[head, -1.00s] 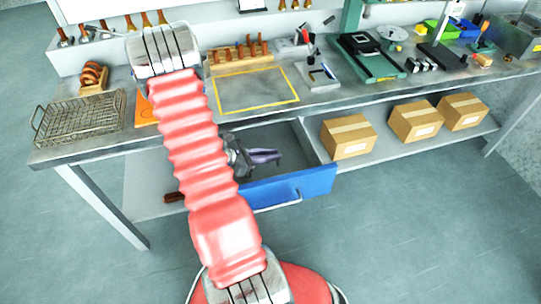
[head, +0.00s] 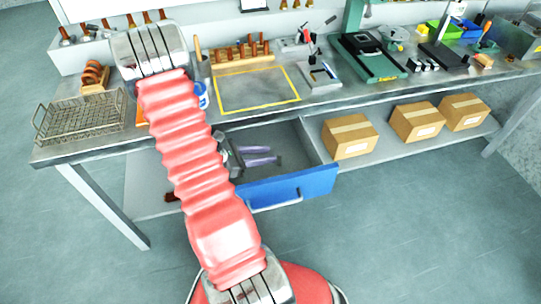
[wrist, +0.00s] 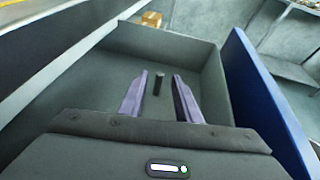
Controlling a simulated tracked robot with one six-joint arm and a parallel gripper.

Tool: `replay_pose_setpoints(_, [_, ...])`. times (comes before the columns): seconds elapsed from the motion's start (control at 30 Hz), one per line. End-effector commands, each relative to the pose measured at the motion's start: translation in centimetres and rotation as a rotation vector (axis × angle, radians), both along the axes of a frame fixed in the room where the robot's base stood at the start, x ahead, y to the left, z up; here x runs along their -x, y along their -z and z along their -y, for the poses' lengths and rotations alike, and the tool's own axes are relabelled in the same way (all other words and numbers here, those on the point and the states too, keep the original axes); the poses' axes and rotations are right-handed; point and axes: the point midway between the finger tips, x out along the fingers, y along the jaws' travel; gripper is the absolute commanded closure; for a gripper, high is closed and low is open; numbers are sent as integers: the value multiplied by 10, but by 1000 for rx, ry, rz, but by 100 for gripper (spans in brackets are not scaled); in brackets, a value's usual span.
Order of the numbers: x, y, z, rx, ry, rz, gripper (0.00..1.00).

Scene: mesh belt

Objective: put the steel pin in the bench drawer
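The bench drawer (head: 292,186) is pulled out below the bench top, with a blue front and grey inside. Its blue front also shows in the wrist view (wrist: 262,95) at the right. My gripper (head: 280,155) reaches into the drawer space, its two purple-grey fingers spread apart. In the wrist view my gripper (wrist: 160,75) points down over the drawer floor. The steel pin (wrist: 159,82) is a small dark cylinder seen between the fingers, with a gap on each side. Whether it rests on the drawer floor is hard to tell. I cannot make out the pin in the head view.
Cardboard boxes (head: 349,136) stand on the lower shelf right of the drawer. A wire basket (head: 82,118) sits on the bench top at the left. A yellow-outlined area (head: 257,89) on the bench top is bare. The drawer walls stand close around my gripper.

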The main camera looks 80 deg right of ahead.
Motion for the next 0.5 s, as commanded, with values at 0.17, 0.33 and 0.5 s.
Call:
replay_pose_setpoints(0.17, [-21, -11, -16, 2, -2, 1, 70])
replay_pose_setpoints(0.33, [-40, -20, -32, 1, -3, 1, 70])
replay_pose_setpoints(0.5, [-56, -28, -45, 1, -3, 0, 70])
